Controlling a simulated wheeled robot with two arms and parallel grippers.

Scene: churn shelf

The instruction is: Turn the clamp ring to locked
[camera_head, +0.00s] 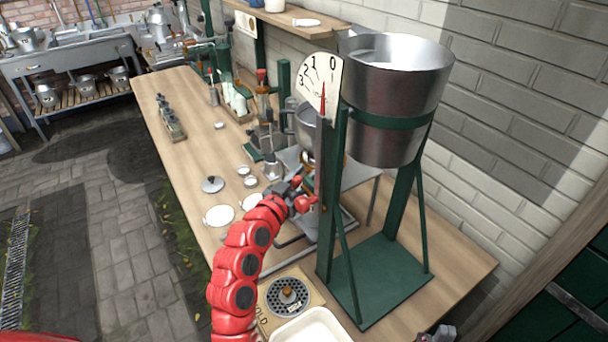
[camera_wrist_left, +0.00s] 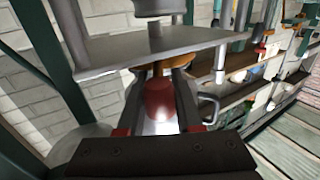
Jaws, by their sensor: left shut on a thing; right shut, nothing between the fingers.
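My left arm is red and reaches over the bench, and its gripper (camera_head: 302,199) is at the machine behind the green stand. In the left wrist view the left gripper (camera_wrist_left: 160,108) is shut on a red knob (camera_wrist_left: 160,98), which sits between the two fingers. A brass-coloured piece (camera_wrist_left: 178,64) shows just behind the knob, under a grey metal plate (camera_wrist_left: 140,48). I take the knob and brass piece as the clamp ring's handle and ring, but cannot tell its lock position. My right gripper (camera_head: 438,335) is only partly visible at the bottom edge, shut and empty.
A large steel hopper (camera_head: 395,95) stands on a green stand (camera_head: 378,280) right of my left gripper. A dial (camera_head: 321,82) has its red pointer near 0. A white tray (camera_head: 312,328) and round drain plate (camera_head: 288,297) are in front. Lids (camera_head: 212,184) lie left.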

